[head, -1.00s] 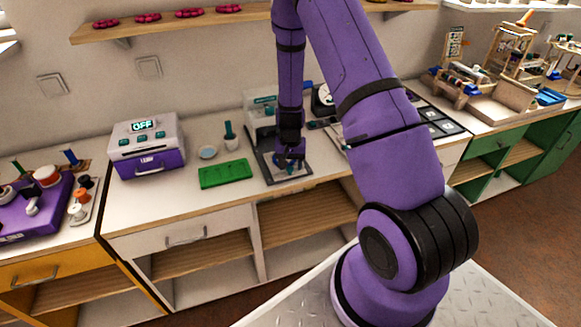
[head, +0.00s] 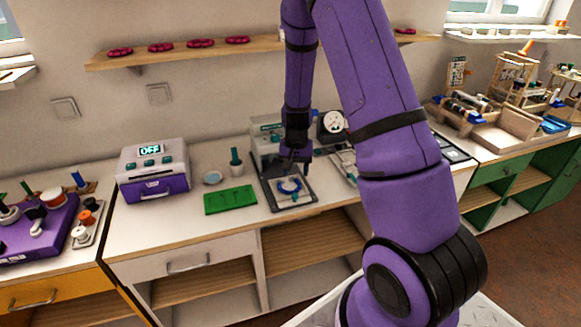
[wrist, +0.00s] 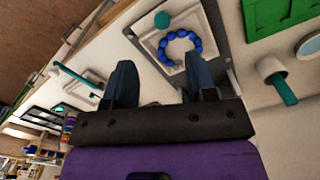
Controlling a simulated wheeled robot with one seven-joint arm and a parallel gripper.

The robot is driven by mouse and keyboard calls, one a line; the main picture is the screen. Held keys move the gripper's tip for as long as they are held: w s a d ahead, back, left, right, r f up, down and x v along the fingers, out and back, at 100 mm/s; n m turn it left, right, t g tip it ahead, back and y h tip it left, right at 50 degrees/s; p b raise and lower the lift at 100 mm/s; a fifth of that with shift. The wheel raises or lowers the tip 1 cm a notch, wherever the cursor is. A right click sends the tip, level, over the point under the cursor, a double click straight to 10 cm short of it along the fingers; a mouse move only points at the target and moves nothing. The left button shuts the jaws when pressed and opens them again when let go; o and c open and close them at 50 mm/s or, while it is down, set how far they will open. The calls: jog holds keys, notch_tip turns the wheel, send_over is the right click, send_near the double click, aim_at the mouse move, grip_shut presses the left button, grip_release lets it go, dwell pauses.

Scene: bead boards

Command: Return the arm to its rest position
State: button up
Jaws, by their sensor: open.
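My purple arm reaches over the counter in the head view. My gripper (head: 296,166) hangs above a grey tray machine (head: 297,206), pointing down. In the wrist view my gripper (wrist: 158,82) shows two dark fingers spread apart with nothing between them. A ring of blue beads (wrist: 180,48) lies on the pale plate of the machine, beyond the fingertips and apart from them. The bead ring also shows in the head view (head: 289,186), below the gripper.
A green board (head: 230,200), a small dish (head: 212,178) and a cup with a teal handle (head: 236,168) stand left of the machine. A purple oven marked OFF (head: 153,173) is farther left. A shelf (head: 190,54) runs along the wall above.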

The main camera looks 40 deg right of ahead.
jog(key=s+a+r+n+t, duration=0.15)
jog(key=s+a+r, duration=0.25)
jog(key=r, duration=0.8)
jog(key=s+a+r+n+t, duration=0.1)
jog(key=s+a+r+n, duration=0.2)
jog(key=r, duration=0.8)
jog(key=s+a+r+n+t, duration=0.1)
jog(key=s+a+r, duration=0.2)
jog(key=s+r, duration=0.3)
jog(key=s+a+r+n+t, duration=0.1)
jog(key=s+r, duration=0.5)
jog(key=s, duration=0.7)
jog(key=shift+s+a+n+t, duration=0.4)
jog(key=shift+a+n, duration=0.25)
jog(key=shift+a, duration=0.5)
